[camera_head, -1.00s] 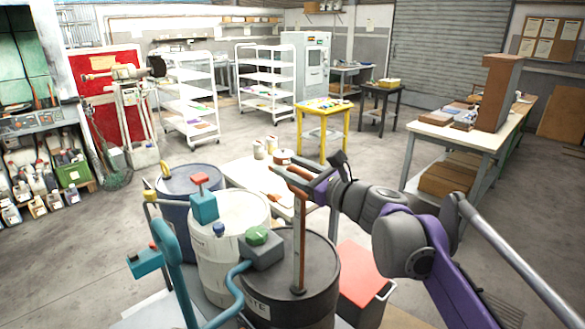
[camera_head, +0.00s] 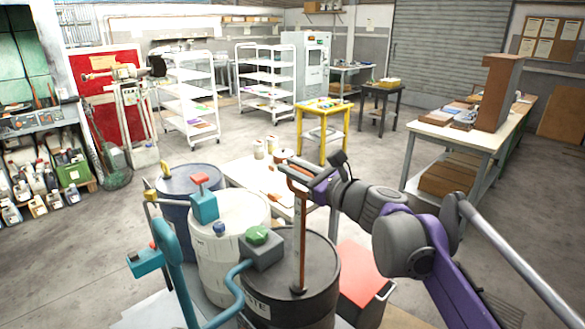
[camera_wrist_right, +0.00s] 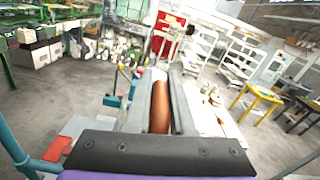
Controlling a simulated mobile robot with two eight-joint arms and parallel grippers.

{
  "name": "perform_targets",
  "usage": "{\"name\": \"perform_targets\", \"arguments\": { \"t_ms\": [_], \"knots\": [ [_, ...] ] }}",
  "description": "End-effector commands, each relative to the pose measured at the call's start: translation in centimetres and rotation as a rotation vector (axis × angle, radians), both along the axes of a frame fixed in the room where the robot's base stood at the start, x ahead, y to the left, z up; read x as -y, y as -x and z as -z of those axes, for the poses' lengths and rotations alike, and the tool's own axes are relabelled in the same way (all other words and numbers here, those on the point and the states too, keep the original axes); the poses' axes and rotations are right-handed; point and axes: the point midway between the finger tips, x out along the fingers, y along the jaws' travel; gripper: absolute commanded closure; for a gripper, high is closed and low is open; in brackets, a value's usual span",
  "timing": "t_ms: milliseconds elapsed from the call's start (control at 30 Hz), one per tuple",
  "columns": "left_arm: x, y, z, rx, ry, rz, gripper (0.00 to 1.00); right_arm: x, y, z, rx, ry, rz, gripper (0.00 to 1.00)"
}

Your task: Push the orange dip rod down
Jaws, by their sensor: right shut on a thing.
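The orange dip rod (camera_head: 299,245) stands nearly upright on the lid of the black drum (camera_head: 318,265) in the head view. My right gripper (camera_head: 300,174) is at the rod's upper end, well above the lid, and is shut on it. In the right wrist view the rod (camera_wrist_right: 160,108) shows as a copper-orange length between the two grey fingers (camera_wrist_right: 161,100). The fingers partly hide the rod's top. Whether its foot enters the lid is too small to tell. My left gripper is not in view.
A green-topped grey box (camera_head: 261,248) with a teal hose sits beside the rod. A white drum (camera_head: 222,265) and a blue drum (camera_head: 178,215) stand left. A red box (camera_head: 357,270) is right of the black drum. A low white table (camera_head: 245,178) stands behind.

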Motion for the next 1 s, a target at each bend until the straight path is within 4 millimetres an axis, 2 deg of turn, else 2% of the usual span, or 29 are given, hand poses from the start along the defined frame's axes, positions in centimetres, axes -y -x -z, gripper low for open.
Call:
{"name": "perform_targets", "arguments": {
  "t_ms": [767, 867, 1000],
  "knots": [
    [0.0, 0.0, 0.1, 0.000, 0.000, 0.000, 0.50, 0.1, 0.0, 0.2, 0.000, 0.001, 0.002, 1.00],
    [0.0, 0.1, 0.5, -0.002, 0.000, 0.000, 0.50, 0.1, 0.0, 0.9, 0.000, 0.001, 0.002, 1.00],
    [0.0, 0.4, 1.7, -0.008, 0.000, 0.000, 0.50, 0.1, 0.0, 3.3, 0.000, 0.002, 0.002, 1.00]
  ]
}}
